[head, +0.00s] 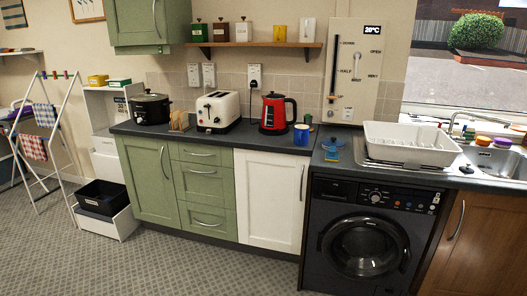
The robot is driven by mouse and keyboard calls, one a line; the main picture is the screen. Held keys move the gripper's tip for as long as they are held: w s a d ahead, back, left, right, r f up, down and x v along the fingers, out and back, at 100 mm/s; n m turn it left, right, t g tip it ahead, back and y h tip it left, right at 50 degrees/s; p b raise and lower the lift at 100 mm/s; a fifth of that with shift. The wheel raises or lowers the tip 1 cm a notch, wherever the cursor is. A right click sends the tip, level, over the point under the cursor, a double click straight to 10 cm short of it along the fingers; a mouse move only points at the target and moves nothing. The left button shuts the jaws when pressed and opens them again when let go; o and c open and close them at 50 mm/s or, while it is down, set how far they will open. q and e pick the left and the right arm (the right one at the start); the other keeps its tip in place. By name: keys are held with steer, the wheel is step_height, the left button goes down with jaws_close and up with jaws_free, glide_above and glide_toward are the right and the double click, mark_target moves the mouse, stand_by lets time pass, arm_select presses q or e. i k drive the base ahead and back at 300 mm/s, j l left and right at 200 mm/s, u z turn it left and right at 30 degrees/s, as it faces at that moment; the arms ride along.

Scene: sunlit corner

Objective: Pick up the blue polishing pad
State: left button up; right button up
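A small blue item (333,148) lies on the dark worktop (285,142), left of the white dish rack and above the washing machine. It is too small to tell for certain whether it is the blue polishing pad. Another blue thing, a mug (301,134), stands to its left beside the red kettle (277,113). Neither of my grippers shows in the head view.
A white dish rack (408,153) stands by the sink (500,160), with orange and purple items on the sink's edge. A toaster (217,111) and a black pot (150,109) stand further left. The carpet (190,262) before the cupboards is clear.

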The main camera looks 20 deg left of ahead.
mark_target(332, 156)
steer(key=u, duration=0.25)
steer(key=z, duration=1.4)
steer(key=u, duration=1.4)
steer(key=i+j+z, duration=0.15)
steer(key=i, duration=0.4)
steer(key=i+j+z, duration=0.1)
steer(key=i, duration=0.5)
